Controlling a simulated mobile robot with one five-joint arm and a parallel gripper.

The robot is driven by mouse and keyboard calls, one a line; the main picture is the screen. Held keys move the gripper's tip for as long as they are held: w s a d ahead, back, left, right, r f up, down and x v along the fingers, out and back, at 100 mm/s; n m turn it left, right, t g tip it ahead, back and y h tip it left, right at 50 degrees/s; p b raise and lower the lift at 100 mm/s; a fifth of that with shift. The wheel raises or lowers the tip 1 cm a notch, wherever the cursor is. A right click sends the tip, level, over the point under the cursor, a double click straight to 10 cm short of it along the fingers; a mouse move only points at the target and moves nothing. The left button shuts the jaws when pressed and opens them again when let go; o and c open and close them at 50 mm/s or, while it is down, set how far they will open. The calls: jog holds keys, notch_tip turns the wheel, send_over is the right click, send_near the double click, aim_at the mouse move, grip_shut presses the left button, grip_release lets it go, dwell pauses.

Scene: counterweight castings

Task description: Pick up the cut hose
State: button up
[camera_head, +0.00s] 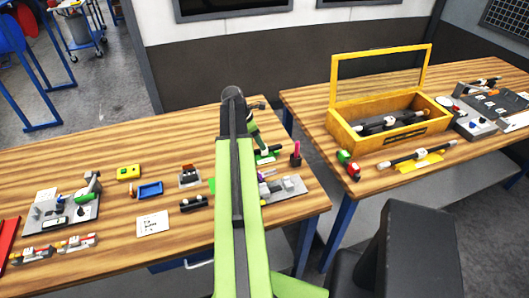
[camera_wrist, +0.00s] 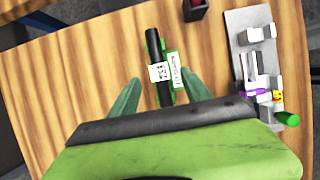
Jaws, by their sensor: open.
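The cut hose is likely the short black cylinder (camera_wrist: 153,48) with a white printed tag (camera_wrist: 159,72) around it. It lies on the wooden table in the wrist view, beside a green-edged white label card (camera_wrist: 173,73). My gripper (camera_wrist: 161,78) is open, its two green fingers apart on either side of the cylinder's near end. Nothing is held. I cannot tell the height between fingers and cylinder. In the head view my arm covers much of this spot, so the cylinder is hard to make out there.
A dark cup (camera_head: 295,160) with a pink item stands close by. A grey tray (camera_wrist: 243,25) with white and purple parts lies right of the cylinder in the wrist view. A blue tray (camera_head: 150,190) and a yellow box (camera_head: 129,172) are left. A yellow open case (camera_head: 345,132) is on the right table.

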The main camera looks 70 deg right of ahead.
aim_at(272, 148)
jog(key=b+x, duration=0.2)
jog(key=x, duration=0.1)
jog(key=b+x, duration=0.1)
jog(key=shift+w+f, duration=0.15)
jog(key=shift+f, duration=0.25)
jog(key=shift+r, duration=0.15)
jog(key=shift+c, duration=0.5)
grip_shut()
